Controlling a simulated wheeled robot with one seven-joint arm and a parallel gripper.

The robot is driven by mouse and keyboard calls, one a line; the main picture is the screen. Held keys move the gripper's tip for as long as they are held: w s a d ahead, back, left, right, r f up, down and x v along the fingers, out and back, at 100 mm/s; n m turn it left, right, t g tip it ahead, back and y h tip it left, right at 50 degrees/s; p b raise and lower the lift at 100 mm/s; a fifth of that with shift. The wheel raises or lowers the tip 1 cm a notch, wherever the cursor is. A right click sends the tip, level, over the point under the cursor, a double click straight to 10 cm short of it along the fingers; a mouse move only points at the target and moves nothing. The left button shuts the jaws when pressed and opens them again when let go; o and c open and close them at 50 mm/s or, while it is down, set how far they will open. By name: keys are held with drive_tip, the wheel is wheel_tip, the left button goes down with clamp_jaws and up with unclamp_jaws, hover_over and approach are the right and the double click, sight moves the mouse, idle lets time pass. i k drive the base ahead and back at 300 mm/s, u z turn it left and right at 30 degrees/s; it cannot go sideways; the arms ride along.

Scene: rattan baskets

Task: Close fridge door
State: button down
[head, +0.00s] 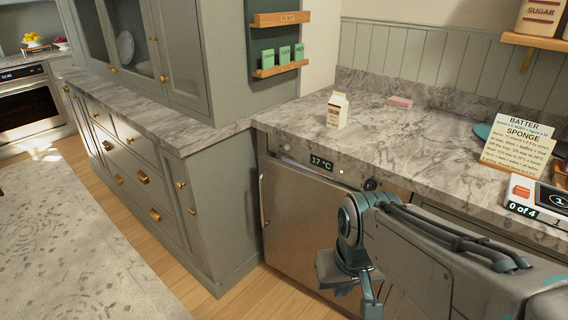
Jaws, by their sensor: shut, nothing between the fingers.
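The fridge is a low unit under the marble counter, with a silver metal door (297,225) and a thin vertical handle (262,202) on its left edge. A display (321,162) above the door reads 17 °C. The door looks almost flush with the front; I cannot tell whether a small gap is open. My gripper (356,286) is in front of the right part of the door, pointing down, shut and empty. My arm hides the door's lower right. I cannot tell whether the gripper touches it.
A grey cabinet (222,205) with brass knobs stands left of the fridge. The counter (400,135) holds a small carton (337,110), a pink block (400,102), a recipe card (518,145) and a counter device (538,197). Wooden floor and a pale rug (65,245) lie open at left.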

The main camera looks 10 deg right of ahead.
sight(299, 207)
drive_tip(key=z, duration=0.05)
drive_tip(key=i, duration=0.7)
drive_tip(key=u, duration=0.85)
drive_tip(key=i, duration=0.55)
drive_tip(key=u, duration=0.5)
